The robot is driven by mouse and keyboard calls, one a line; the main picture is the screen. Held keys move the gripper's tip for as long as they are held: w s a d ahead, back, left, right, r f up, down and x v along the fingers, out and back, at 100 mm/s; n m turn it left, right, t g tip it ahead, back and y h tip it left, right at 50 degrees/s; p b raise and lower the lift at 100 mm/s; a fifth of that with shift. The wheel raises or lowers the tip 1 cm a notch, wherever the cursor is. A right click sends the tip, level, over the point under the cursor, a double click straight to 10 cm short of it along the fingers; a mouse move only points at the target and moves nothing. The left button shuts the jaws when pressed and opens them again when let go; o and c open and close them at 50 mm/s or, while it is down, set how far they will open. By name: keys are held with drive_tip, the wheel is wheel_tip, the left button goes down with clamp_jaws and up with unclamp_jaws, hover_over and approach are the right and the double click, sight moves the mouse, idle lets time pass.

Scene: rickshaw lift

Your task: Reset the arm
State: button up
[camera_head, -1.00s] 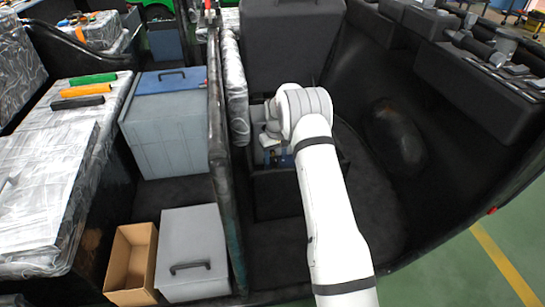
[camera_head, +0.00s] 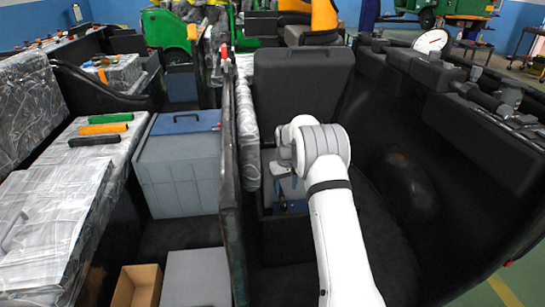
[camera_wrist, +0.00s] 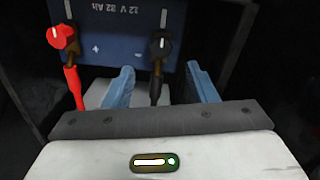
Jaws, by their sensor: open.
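My white arm reaches forward into the dark footwell in the head view, its wrist bent down in front of the upright black seat panel (camera_head: 303,95). My gripper (camera_wrist: 163,82) shows in the wrist view with its two blue fingers apart. Beyond the fingers stands a blue battery (camera_wrist: 120,38) marked 12 V. A red terminal with a red cable (camera_wrist: 72,85) is left of the fingers. A black terminal cable (camera_wrist: 157,75) hangs between the fingers, seemingly not gripped. In the head view the gripper is mostly hidden by my wrist.
A dark partition (camera_head: 232,190) runs along the left of my arm. A grey box with a blue lid (camera_head: 178,165), a cardboard box (camera_head: 137,285) and a grey box (camera_head: 196,278) lie beyond it. A black side wall (camera_head: 440,190) rises on the right.

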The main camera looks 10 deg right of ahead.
drive_tip(key=s+r+p, duration=0.3)
drive_tip(key=s+r, duration=0.3)
drive_tip(key=r, duration=0.3)
drive_tip(key=s+a+r+m+t+p, duration=0.1)
drive_tip(key=s+r+p, duration=0.1)
drive_tip(key=s+r, duration=0.55)
drive_tip(key=s+r+p, duration=0.3)
drive_tip(key=s+r, duration=0.2)
drive_tip(key=r, duration=0.6)
drive_tip(key=s+r+p, duration=0.3)
drive_tip(key=s+r, duration=0.1)
drive_tip(key=s, duration=0.8)
drive_tip(key=s+r+m+t+p, duration=0.1)
drive_tip(key=s+r+p, duration=0.2)
drive_tip(key=s, duration=1)
drive_tip(key=shift+a+r+t, duration=0.3)
drive_tip(key=shift+a+r, duration=0.1)
drive_tip(key=shift+r, duration=0.15)
drive_tip(key=shift+s, duration=0.1)
drive_tip(key=shift+c, duration=0.5)
